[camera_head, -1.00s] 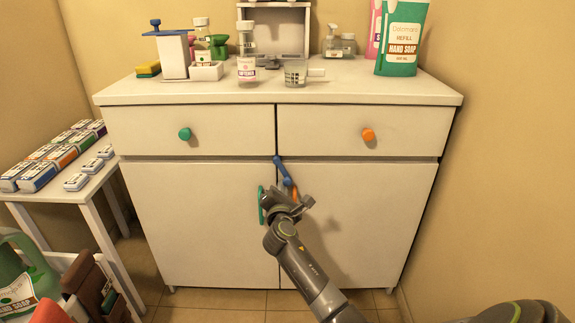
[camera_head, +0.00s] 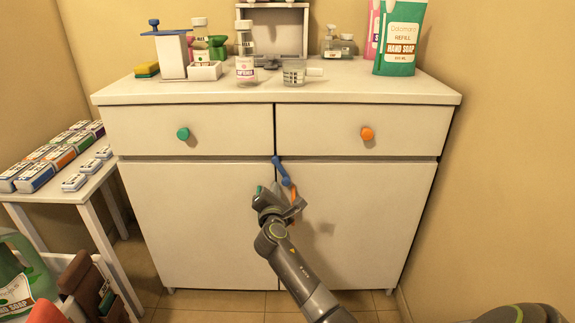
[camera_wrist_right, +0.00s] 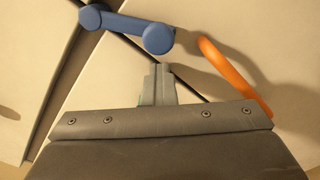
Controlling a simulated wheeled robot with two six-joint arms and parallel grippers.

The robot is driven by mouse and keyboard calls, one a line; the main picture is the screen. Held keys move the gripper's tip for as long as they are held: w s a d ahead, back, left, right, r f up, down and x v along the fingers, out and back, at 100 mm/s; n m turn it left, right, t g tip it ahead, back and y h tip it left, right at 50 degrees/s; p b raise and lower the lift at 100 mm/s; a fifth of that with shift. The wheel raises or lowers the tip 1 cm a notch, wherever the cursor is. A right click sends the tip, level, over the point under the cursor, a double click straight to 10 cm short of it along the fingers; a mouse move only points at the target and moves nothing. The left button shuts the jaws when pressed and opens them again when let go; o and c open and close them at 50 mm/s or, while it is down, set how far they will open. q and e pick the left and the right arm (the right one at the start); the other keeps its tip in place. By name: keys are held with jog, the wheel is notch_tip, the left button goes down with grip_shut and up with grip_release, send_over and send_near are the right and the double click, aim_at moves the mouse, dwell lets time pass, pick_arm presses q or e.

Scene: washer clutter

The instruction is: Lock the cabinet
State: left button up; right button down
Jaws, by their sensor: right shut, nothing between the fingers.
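The white cabinet (camera_head: 190,225) has two lower doors below two drawers. A blue latch (camera_head: 282,170) sits at the top of the door seam, slanting down to the right; the right wrist view also shows it (camera_wrist_right: 125,26). An orange handle (camera_head: 294,193) is on the right door, partly hidden by my arm; it also shows in the right wrist view (camera_wrist_right: 235,75). A green handle on the left door is mostly hidden behind my right gripper (camera_head: 262,193). This gripper is shut and empty, just below the latch. In the right wrist view its fingertips (camera_wrist_right: 158,75) appear apart from the latch. My left gripper is not in view.
The drawers have a green knob (camera_head: 183,133) and an orange knob (camera_head: 367,133). Bottles and a green soap refill (camera_head: 402,40) stand on the cabinet top. A side table (camera_head: 85,185) with several boxes stands at left. A wall is close at right.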

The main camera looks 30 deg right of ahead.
jog(key=shift+w+a+f+b, duration=0.2)
jog(key=shift+w+a+b, duration=0.2)
jog(key=shift+a, duration=0.3)
jog(key=shift+w+a+f+b, duration=0.15)
jog(key=shift+w+a+b, duration=0.1)
jog(key=shift+w+a, duration=0.35)
jog(key=c, duration=2.2)
grip_release()
jog(key=shift+s, duration=0.2)
jog(key=c, duration=1.3)
grip_release()
jog(key=shift+a, duration=0.1)
jog(key=shift+p+v, duration=0.8)
jog(key=shift+v, duration=0.45)
jog(key=shift+p+v, duration=0.8)
jog(key=shift+v, duration=1.45)
